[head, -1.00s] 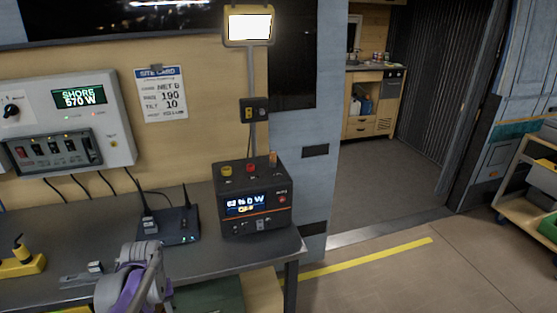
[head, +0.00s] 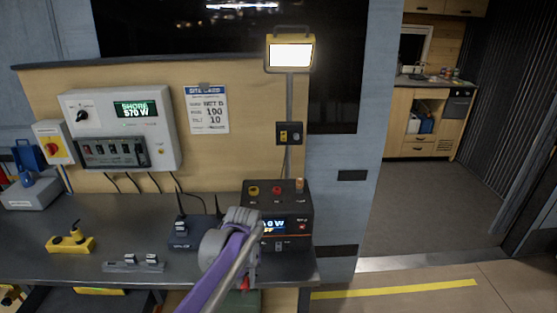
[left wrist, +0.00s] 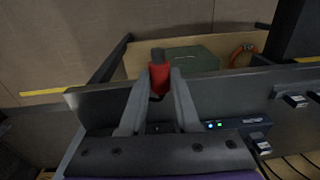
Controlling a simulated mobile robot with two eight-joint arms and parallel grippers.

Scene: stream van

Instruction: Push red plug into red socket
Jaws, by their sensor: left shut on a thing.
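The red plug (left wrist: 159,82) is held between the fingertips of my left gripper (left wrist: 160,88) in the left wrist view, its dark tip pointing away. In the head view my left gripper (head: 245,275) hangs in front of the bench's front edge, and a bit of red shows below my wrist. The black power box (head: 296,228) stands at the bench's right end. On its top are a yellow socket, a red socket (head: 277,190) and an orange-brown one. The plug is apart from the box, below and in front of its top. My right gripper is out of view.
My left arm covers part of the box's front. A router with two antennas (head: 183,240) stands left of the box. A yellow block (head: 71,244) and a small grey rail (head: 133,266) lie further left. A green case (left wrist: 190,60) sits below the bench top.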

